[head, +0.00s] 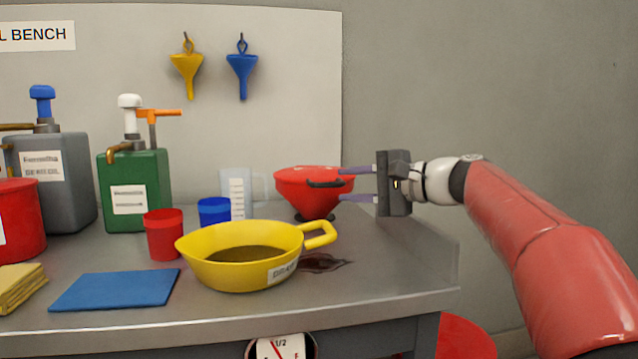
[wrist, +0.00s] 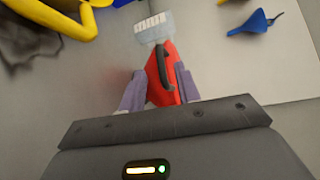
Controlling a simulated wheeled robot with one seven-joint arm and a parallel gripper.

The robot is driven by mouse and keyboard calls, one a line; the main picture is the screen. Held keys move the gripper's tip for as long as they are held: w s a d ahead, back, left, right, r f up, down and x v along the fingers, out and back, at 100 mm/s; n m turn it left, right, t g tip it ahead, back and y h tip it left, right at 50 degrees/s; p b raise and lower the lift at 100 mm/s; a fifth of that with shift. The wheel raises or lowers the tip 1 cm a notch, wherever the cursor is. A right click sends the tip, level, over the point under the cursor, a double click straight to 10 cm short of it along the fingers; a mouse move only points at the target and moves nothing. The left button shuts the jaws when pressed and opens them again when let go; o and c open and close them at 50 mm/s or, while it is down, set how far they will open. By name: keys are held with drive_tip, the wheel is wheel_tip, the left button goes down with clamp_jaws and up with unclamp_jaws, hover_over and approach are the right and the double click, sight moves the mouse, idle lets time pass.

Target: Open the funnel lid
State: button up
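The red funnel (head: 300,197) stands near the back right of the bench. Its red lid (head: 300,174) lies on top and looks closed. A black handle (head: 326,184) sticks out on the lid's side towards my gripper. My gripper (head: 342,184) comes in from the right at the height of the handle. Its two purple fingers are apart, one above and one below the handle's level. In the wrist view the black handle (wrist: 161,67) and the red lid (wrist: 153,88) show between and beyond the fingers. I cannot tell whether a finger touches the funnel.
A yellow drain pan (head: 230,272) sits in front of the funnel, beside a dark spill (head: 322,263). A clear measuring jug (head: 230,182), a blue cup (head: 213,212) and a red cup (head: 164,236) stand to the left. The bench's right end (head: 415,260) is clear.

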sight(318, 187)
drive_tip(key=x, duration=0.8)
drive_tip(key=shift+p, duration=0.3)
drive_tip(key=shift+d, duration=0.1)
drive_tip(key=c, duration=0.7)
clamp_jaws()
drive_tip(key=shift+f, duration=0.1)
